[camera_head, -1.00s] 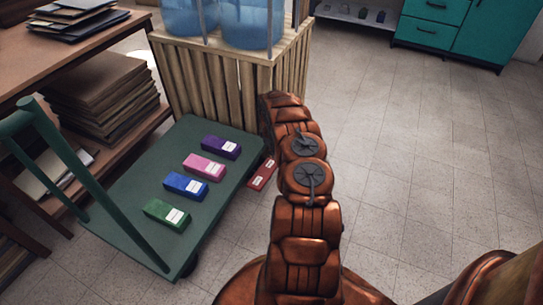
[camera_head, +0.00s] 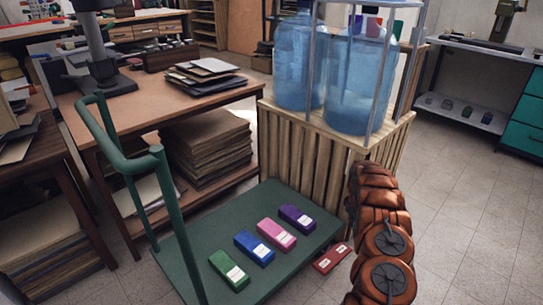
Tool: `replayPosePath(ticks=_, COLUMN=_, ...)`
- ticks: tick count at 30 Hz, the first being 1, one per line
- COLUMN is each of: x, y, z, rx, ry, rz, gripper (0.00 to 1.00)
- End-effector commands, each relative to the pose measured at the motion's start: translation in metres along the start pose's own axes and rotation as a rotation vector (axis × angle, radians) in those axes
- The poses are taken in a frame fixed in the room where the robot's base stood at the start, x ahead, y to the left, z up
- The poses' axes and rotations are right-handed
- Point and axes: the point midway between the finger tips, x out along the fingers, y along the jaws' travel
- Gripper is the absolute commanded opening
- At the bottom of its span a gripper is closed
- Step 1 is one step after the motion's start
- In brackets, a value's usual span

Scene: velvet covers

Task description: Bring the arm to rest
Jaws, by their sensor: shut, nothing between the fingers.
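My copper-coloured arm (camera_head: 384,245) rises along the right side of the trolley, close to the wooden crate. Its far end is near the crate's right front corner. My gripper does not show; the arm links or the picture edge hide it. On the green trolley (camera_head: 205,215) lie a green box (camera_head: 229,270), a blue box (camera_head: 254,248), a pink box (camera_head: 276,234) and a purple box (camera_head: 297,217) in a slanted row, each with a white label. A red labelled item (camera_head: 331,258) lies just off the trolley's right edge, apparently on the floor.
The slatted crate (camera_head: 300,155) carries large blue water bottles (camera_head: 357,85) inside a metal rack. A brown workbench (camera_head: 150,100) with folders stands at the left. The trolley's green handle (camera_head: 120,150) stands upright at its left. Tiled floor (camera_head: 460,220) is clear at the right.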

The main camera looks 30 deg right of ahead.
Motion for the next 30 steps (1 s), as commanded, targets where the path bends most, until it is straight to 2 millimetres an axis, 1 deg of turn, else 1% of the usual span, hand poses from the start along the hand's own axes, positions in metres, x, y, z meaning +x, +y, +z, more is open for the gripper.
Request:
replayPosePath(ticks=3, x=-0.001, y=0.0, z=0.0, rx=0.0, ry=0.0, rz=0.0, gripper=0.0)
replayPosePath(ticks=5, x=-0.004, y=-0.001, z=-0.001, rx=0.0, ry=-0.001, rz=0.0, gripper=0.0)
replayPosePath(ticks=8, x=-0.022, y=-0.004, z=-0.005, rx=0.004, ry=-0.006, rz=0.001, gripper=0.0)
replayPosePath(ticks=11, x=-0.054, y=-0.011, z=-0.013, rx=0.011, ry=-0.015, rz=0.001, gripper=0.0)
replayPosePath(ticks=12, x=-0.071, y=-0.015, z=-0.017, rx=0.016, ry=-0.02, rz=0.003, gripper=0.0)
replayPosePath(ticks=14, x=-0.094, y=-0.023, z=-0.021, rx=0.023, ry=-0.029, rz=0.0, gripper=0.0)
replayPosePath(ticks=15, x=-0.11, y=-0.028, z=-0.024, rx=0.029, ry=-0.034, rz=0.0, gripper=0.0)
replayPosePath(ticks=17, x=-0.134, y=-0.036, z=-0.029, rx=0.038, ry=-0.039, rz=0.002, gripper=0.0)
replayPosePath(ticks=21, x=-0.187, y=-0.058, z=-0.037, rx=0.059, ry=-0.053, rz=0.001, gripper=0.0)
replayPosePath(ticks=23, x=-0.21, y=-0.067, z=-0.04, rx=0.069, ry=-0.058, rz=0.001, gripper=0.0)
replayPosePath(ticks=24, x=-0.225, y=-0.075, z=-0.042, rx=0.076, ry=-0.062, rz=0.0, gripper=0.0)
replayPosePath(ticks=26, x=-0.246, y=-0.085, z=-0.043, rx=0.085, ry=-0.067, rz=-0.001, gripper=0.0)
replayPosePath(ticks=27, x=-0.262, y=-0.092, z=-0.045, rx=0.092, ry=-0.068, rz=0.001, gripper=0.0)
replayPosePath(ticks=29, x=-0.283, y=-0.104, z=-0.046, rx=0.103, ry=-0.073, rz=-0.002, gripper=0.0)
replayPosePath(ticks=30, x=-0.297, y=-0.113, z=-0.046, rx=0.109, ry=-0.076, rz=-0.004, gripper=0.0)
